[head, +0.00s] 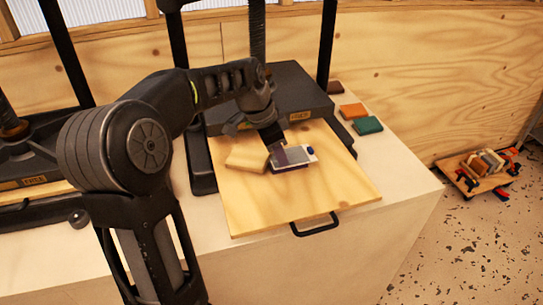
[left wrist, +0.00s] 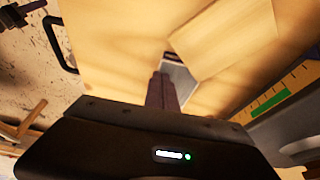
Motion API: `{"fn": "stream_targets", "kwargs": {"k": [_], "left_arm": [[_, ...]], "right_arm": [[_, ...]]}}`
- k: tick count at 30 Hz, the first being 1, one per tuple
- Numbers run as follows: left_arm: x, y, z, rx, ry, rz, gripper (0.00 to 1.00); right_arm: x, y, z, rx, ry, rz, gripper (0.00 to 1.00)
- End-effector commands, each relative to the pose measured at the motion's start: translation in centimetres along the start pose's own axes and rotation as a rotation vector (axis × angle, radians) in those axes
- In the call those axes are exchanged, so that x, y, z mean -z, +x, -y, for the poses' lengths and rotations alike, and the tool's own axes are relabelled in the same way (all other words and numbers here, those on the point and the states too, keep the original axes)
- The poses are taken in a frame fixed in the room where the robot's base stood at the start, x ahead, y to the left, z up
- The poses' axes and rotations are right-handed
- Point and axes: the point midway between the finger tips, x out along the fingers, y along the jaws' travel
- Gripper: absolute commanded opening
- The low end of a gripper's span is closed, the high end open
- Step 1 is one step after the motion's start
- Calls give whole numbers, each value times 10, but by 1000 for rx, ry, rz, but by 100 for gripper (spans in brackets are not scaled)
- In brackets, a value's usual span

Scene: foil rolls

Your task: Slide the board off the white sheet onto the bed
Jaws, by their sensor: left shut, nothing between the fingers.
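My left gripper (head: 275,142) is shut and empty, its fingertips at a small flat grey-and-white piece (head: 298,154) with a blue corner and a dark purplish edge. I cannot tell whether the fingers touch it. A pale wooden board (head: 246,160) lies just left of that piece; in the left wrist view the board (left wrist: 228,38) lies close beside it. Both lie on a large plywood panel with a black handle (head: 245,205). In the left wrist view the shut fingers (left wrist: 163,90) partly hide the grey-and-white piece (left wrist: 181,80). My right gripper is not seen.
A black press (head: 300,92) stands behind the panel, with upright posts. Brown, orange and green blocks (head: 368,125) sit to its right on the pale bench (head: 405,180). A wooden rack with clamps (head: 480,170) is on the speckled floor at right.

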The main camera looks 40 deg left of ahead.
Motion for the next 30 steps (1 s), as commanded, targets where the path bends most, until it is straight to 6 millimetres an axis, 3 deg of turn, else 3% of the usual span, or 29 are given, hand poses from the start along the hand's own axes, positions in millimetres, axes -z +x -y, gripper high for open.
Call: {"fn": "stream_targets", "kwargs": {"k": [9, 15, 26, 30], "left_arm": [[4, -66, 0, 4, -1, -4, 0], [4, -93, 0, 1, 0, -2, 0], [3, -100, -1, 0, -1, -1, 0], [3, -103, 0, 2, -3, -1, 11]], "right_arm": [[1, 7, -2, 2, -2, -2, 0], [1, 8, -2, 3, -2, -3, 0], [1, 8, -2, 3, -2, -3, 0], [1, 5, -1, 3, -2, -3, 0]]}}
